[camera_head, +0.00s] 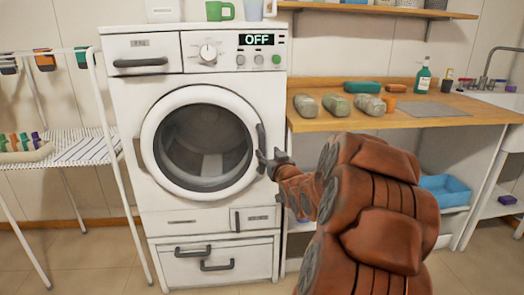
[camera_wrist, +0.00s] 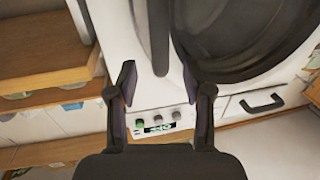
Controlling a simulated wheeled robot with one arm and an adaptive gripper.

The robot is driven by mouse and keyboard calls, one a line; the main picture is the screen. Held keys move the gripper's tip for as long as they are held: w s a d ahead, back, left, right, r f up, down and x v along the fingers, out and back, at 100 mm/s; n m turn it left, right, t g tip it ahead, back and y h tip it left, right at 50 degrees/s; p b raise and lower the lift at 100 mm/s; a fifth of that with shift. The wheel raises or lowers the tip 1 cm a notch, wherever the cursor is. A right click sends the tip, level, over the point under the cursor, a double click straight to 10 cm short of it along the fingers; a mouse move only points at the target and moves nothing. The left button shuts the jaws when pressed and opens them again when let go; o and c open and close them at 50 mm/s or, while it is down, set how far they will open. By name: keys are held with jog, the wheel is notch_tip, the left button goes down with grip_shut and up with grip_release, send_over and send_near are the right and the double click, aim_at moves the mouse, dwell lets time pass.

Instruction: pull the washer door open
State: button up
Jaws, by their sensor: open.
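The white washer (camera_head: 190,215) stands left of my arm, with its display reading OFF. Its round door (camera_head: 160,112) has a dark window and lies flush against the front, shut. The dark upright door handle (camera_head: 261,138) is on the door's right edge. My gripper (camera_head: 272,160) is at the lower part of the handle. In the wrist view my gripper (camera_wrist: 159,80) is open, its two dark fingers apart. The end of the handle (camera_wrist: 158,50) shows ahead, lined up with the gap between them. I cannot tell whether either finger touches it.
A wooden counter (camera_head: 435,138) with rolled towels (camera_head: 338,105) and bottles adjoins the washer on the right. A white drying rack (camera_head: 90,150) stands close on the left. Drawers (camera_head: 240,247) lie below the door. The floor before the washer is partly visible.

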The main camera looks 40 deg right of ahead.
aim_at(263, 148)
jog(key=x, duration=0.4)
jog(key=shift+w+d+f, duration=0.1)
jog(key=shift+w+f, duration=0.05)
jog(key=shift+w, duration=0.05)
jog(key=shift+b+x, duration=0.35)
jog(key=shift+x, duration=0.7)
jog(key=shift+c, duration=0.5)
grip_shut()
